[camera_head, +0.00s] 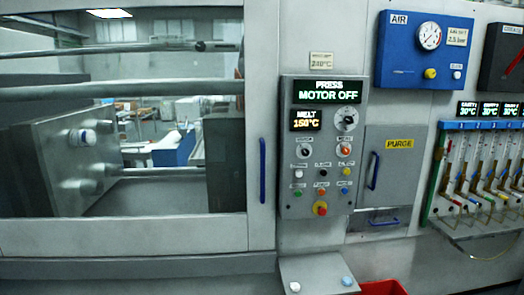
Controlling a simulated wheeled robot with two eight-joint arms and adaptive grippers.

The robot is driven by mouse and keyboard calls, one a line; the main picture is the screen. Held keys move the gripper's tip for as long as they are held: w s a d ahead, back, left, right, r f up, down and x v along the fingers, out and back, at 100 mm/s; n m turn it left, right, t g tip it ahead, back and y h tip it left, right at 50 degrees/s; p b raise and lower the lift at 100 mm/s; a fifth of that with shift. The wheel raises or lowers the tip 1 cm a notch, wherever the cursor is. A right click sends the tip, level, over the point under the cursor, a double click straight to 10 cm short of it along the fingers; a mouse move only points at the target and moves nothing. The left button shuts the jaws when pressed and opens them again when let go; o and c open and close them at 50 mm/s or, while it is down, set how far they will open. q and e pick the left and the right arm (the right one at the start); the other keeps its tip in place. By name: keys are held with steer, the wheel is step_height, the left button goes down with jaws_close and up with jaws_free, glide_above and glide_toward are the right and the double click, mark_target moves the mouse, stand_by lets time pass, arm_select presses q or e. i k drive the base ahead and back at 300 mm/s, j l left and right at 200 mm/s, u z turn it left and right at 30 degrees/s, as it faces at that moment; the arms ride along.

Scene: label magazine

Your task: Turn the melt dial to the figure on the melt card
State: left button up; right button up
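The melt card (321,61) is a small cream label on the wall above the panel. Its figure is small and blurred; it looks like 240°C, but I cannot be sure. The dial's pointer setting is too small to read. Neither of my grippers shows in this view, and nothing touches the dial.
A display (328,91) reads PRESS MOTOR OFF. Several buttons and a red emergency knob (320,208) sit below the dial. A blue door handle (262,170) and the PURGE cover (398,185) flank the panel. A sloped shelf (318,272) with two pale knobs juts out below.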

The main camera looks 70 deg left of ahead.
mark_target(348, 120)
steer(key=u, duration=1.85)
